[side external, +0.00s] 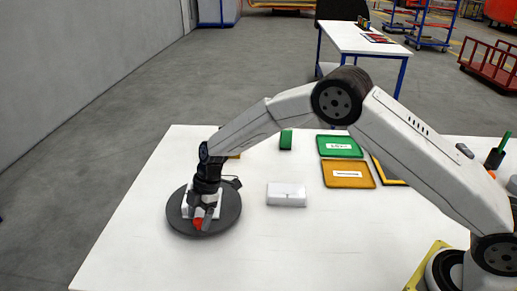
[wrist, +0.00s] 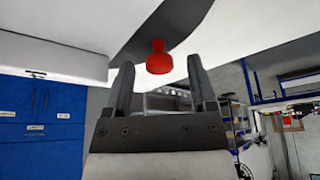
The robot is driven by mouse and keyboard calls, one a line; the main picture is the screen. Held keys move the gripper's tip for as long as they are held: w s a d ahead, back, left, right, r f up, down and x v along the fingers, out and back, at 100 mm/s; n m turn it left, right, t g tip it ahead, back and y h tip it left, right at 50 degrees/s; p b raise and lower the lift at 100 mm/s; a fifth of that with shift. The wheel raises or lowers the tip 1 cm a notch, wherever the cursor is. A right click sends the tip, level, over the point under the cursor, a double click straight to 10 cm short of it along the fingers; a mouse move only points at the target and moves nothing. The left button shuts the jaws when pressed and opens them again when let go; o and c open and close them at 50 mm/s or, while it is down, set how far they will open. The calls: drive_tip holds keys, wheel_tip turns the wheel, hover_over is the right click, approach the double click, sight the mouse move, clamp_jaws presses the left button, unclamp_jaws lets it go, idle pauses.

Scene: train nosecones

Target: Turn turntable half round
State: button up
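The turntable (side external: 230,220) is a round dark disc on the left part of the white table. A red knob (side external: 198,225) stands near its front edge. A white block (side external: 187,208) sits on the disc, partly hidden by my gripper. My gripper (side external: 203,214) is low over the disc, at the knob. In the wrist view the two dark fingers are apart, with the red knob (wrist: 159,58) between or just beyond their tips. Gaps show on both sides of the knob, so the fingers do not look closed on it. Part of the disc (wrist: 130,38) shows above the fingers.
A white box (side external: 287,195) lies right of the turntable. Green (side external: 338,146) and orange (side external: 348,174) trays and a small green block (side external: 286,140) are farther back. The table (side external: 290,247) is bare in front. The turntable is near the table's left edge.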

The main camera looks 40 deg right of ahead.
idle(0.3)
drive_tip(key=v, duration=0.8)
idle(0.5)
drive_tip(key=s+d+r+m+t+h, duration=0.1)
drive_tip(key=s+d+m+h, duration=0.1)
drive_tip(key=s+d+m, duration=0.7)
drive_tip(key=s+d+r+m+t+h, duration=0.1)
drive_tip(key=s+d+m+t+h, duration=0.1)
drive_tip(key=s+d+m, duration=0.8)
drive_tip(key=s, duration=0.6)
